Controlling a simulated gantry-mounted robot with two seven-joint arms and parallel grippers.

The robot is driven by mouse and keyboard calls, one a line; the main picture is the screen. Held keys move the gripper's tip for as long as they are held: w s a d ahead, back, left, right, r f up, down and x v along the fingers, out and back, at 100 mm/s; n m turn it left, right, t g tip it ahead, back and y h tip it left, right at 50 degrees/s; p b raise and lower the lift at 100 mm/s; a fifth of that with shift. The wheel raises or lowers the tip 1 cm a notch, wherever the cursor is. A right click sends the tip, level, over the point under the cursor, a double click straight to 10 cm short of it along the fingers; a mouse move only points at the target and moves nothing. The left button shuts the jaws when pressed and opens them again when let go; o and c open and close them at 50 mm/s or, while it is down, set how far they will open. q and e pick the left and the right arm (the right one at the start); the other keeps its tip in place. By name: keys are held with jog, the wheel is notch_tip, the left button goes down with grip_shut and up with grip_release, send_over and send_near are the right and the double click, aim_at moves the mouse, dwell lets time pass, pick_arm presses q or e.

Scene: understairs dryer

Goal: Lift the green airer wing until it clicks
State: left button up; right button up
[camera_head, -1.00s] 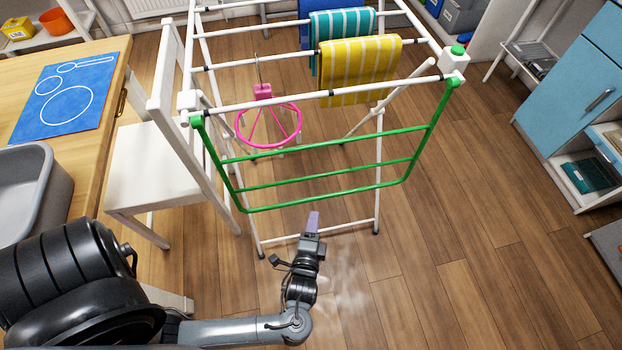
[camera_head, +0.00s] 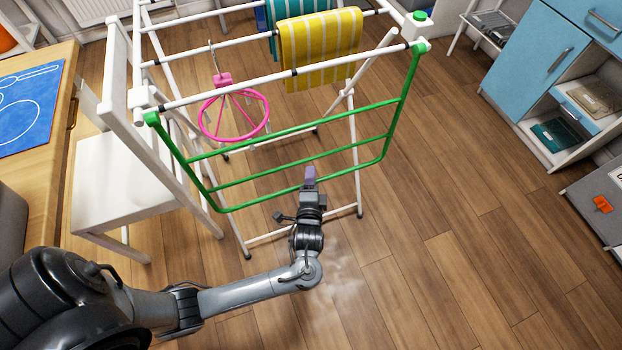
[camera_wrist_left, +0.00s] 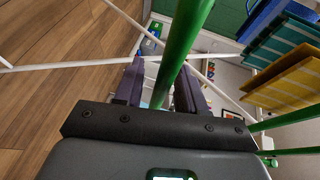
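The green airer wing (camera_head: 290,163) hangs down from the front rail of the white drying rack (camera_head: 275,77), its lowest bar nearest me. My left gripper (camera_head: 310,174) is at that lowest bar, right of its middle. In the left wrist view, the purple fingers (camera_wrist_left: 160,88) stand apart, with a green bar (camera_wrist_left: 184,40) running between them. A gap shows beside the bar, so the fingers do not look closed on it. My right gripper is not in view.
A white chair (camera_head: 118,180) stands close left of the wing, beside a wooden table (camera_head: 45,195). A pink round hanger (camera_head: 222,80) and yellow striped towel (camera_head: 320,45) hang on the rack. Blue cabinets (camera_head: 530,60) stand at right. The floor right of the rack is clear.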

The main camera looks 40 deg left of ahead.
pick_arm(q)
jog(key=shift+w+a, duration=0.2)
jog(key=shift+w, duration=0.15)
jog(key=shift+f, duration=0.1)
grip_shut()
